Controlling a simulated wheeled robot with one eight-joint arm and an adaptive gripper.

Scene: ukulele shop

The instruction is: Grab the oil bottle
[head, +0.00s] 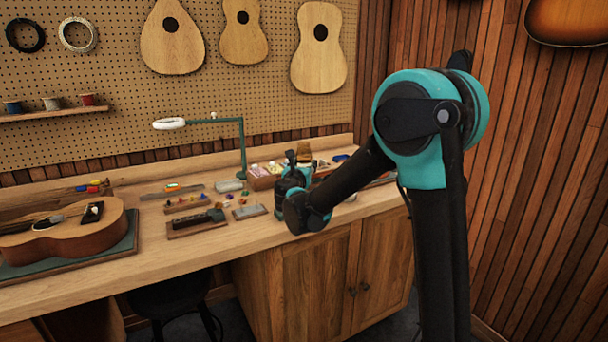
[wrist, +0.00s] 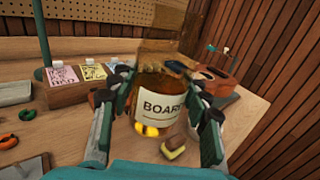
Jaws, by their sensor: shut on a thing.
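The oil bottle (wrist: 158,108) is amber with a white label reading "BOAR…" and a brownish top. It fills the middle of the wrist view. My gripper (wrist: 160,88) has one finger on each side of the bottle and is shut on it. In the head view my gripper (head: 298,167) is over the right part of the workbench. Only a small brown piece, probably the bottle's top (head: 303,148), shows behind it there. I cannot tell whether the bottle's base touches the bench.
A wooden box of small labelled packets (wrist: 75,88) stands left of the bottle. A brown-and-yellow block (wrist: 174,147) lies close by on the workbench (head: 120,275). A lamp (head: 243,150), a guitar (head: 65,235) and small tools are farther left. A wood-slat wall is at right.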

